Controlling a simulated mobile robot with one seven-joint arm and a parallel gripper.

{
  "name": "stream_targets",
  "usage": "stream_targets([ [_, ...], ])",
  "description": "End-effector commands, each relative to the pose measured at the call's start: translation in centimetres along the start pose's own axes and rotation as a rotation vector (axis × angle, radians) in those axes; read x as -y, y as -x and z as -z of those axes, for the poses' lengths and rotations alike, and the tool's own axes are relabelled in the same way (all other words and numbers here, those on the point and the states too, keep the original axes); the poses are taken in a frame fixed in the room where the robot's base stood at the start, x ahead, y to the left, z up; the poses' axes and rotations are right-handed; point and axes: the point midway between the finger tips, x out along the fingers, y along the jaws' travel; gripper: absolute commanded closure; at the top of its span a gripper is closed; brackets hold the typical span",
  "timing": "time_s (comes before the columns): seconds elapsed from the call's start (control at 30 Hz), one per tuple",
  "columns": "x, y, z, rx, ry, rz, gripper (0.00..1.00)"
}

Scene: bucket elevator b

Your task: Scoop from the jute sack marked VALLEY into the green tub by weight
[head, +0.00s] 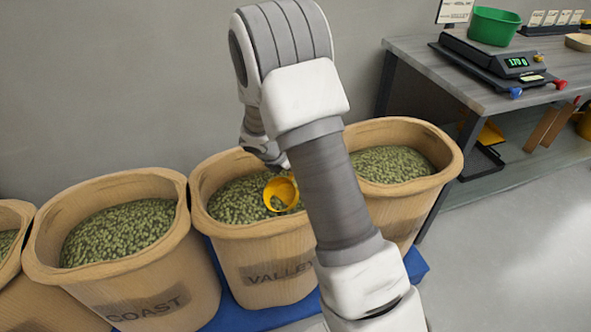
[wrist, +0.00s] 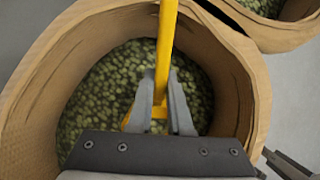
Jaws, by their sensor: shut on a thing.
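The jute sack marked VALLEY (head: 232,238) stands in the middle of the row, filled with green beans; its rim also shows in the wrist view (wrist: 35,85). My gripper (wrist: 160,103) is shut on the yellow handle of a scoop (wrist: 167,45). In the head view the scoop's yellow bowl (head: 281,193) is over the beans of the VALLEY sack, with some beans visible in it. Whether it touches the heap is unclear. The green tub (head: 493,27) sits on the scale (head: 487,62) at the upper right, whose display seems to read 170 g.
The sack marked COAST (head: 150,285) stands left, another sack (head: 440,195) right, partly behind my arm. The sacks stand on a blue platform (head: 245,318). The grey bench (head: 410,50) also carries a sign, small cards and a shallow dish. The floor at right is clear.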

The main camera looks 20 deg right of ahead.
Motion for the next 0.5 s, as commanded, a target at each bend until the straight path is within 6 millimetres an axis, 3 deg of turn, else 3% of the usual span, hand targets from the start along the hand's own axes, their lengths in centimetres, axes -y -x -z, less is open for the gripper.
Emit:
stream_targets([
  [0.5, 0.0, -1.7, 4.2, -0.001, 0.0, -0.001, 1.0],
])
